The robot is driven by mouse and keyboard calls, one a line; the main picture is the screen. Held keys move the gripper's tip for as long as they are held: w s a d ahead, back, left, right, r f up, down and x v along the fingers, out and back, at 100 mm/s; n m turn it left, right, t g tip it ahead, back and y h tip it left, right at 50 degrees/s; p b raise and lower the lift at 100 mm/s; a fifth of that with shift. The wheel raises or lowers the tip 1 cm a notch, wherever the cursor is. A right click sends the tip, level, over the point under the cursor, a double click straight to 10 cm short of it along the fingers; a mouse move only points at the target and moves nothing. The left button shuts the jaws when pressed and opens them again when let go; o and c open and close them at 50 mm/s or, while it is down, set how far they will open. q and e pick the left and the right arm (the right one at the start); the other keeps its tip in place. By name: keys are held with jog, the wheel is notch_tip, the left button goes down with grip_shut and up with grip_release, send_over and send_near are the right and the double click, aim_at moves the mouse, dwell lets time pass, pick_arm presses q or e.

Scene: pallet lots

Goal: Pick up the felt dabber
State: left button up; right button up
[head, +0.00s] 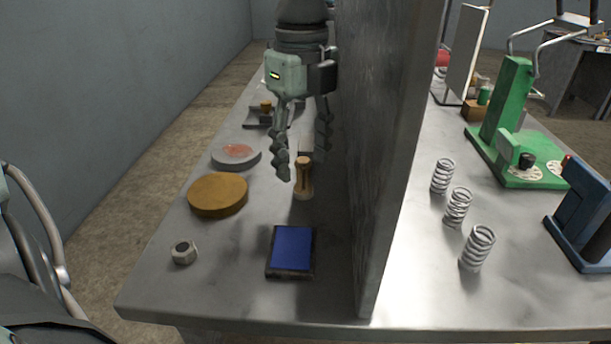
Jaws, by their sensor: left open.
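The felt dabber, which I take to be the small wooden piece with a knobbed top (303,182), stands upright on the metal table, left of the tall grey divider. My left gripper (303,162) points down from above with its fingers spread. In the head view the dabber's knob shows between and just below the fingertips. I cannot tell whether either finger touches it. My right gripper is not in view.
A blue pad in a dark case (292,248) lies in front of the dabber. A gold disc (217,194), a grey dish with red (236,153) and a nut (184,251) lie left. The grey divider (380,150) stands close right; several springs (458,206) stand beyond it.

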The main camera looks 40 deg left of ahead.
aim_at(303, 160)
pick_arm(q)
jog(key=shift+w+f, duration=0.1)
jog(key=shift+f, duration=1.85)
jog(key=c, duration=1.1)
